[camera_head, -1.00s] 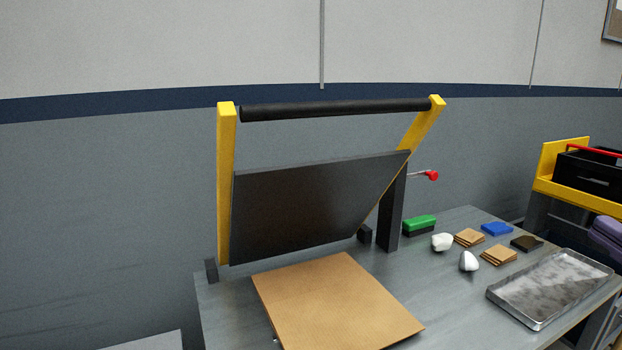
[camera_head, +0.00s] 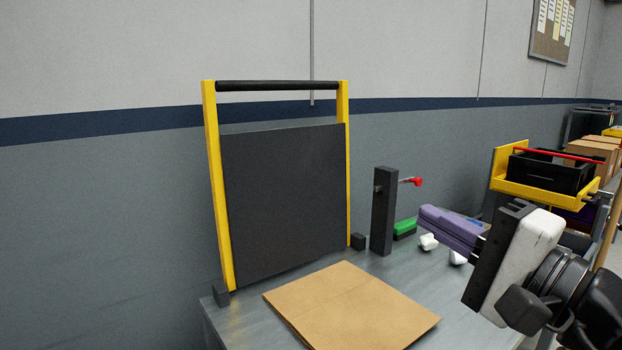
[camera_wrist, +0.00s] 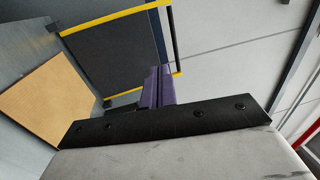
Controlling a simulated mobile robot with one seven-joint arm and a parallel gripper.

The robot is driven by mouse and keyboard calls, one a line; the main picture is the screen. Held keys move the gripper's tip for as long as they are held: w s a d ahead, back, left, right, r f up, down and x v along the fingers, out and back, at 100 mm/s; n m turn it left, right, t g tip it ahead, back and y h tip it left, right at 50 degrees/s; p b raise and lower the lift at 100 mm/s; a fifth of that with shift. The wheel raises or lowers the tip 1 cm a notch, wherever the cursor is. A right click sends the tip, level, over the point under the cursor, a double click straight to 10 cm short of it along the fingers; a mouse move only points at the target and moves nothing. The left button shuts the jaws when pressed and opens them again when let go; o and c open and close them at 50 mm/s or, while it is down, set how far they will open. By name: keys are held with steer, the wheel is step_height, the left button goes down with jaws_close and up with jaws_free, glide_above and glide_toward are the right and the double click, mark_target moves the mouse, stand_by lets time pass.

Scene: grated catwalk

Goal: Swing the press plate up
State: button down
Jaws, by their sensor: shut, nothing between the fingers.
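The press plate (camera_head: 285,200) is a dark flat panel with yellow side arms and a black handle bar (camera_head: 280,86) across the top. It stands nearly upright at the back of the table, hinged at its lower edge. A tan board (camera_head: 352,308) lies flat in front of it. My gripper (camera_head: 428,214), with purple fingers, is to the right of the plate, apart from it, and shut on nothing. In the wrist view the shut fingers (camera_wrist: 157,86) show with the plate (camera_wrist: 108,50) beyond them to the left.
A dark post (camera_head: 383,212) with a red-tipped lever (camera_head: 412,181) stands right of the plate. A yellow stand with a black bin (camera_head: 550,172) is at the right.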

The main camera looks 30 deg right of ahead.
steer(key=w+a+r+p, duration=0.1)
steer(key=w+p, duration=0.4)
steer(key=w, duration=0.9)
steer(key=shift+r+p, duration=0.3)
steer(key=shift+r, duration=0.3)
steer(key=shift+a, duration=0.1)
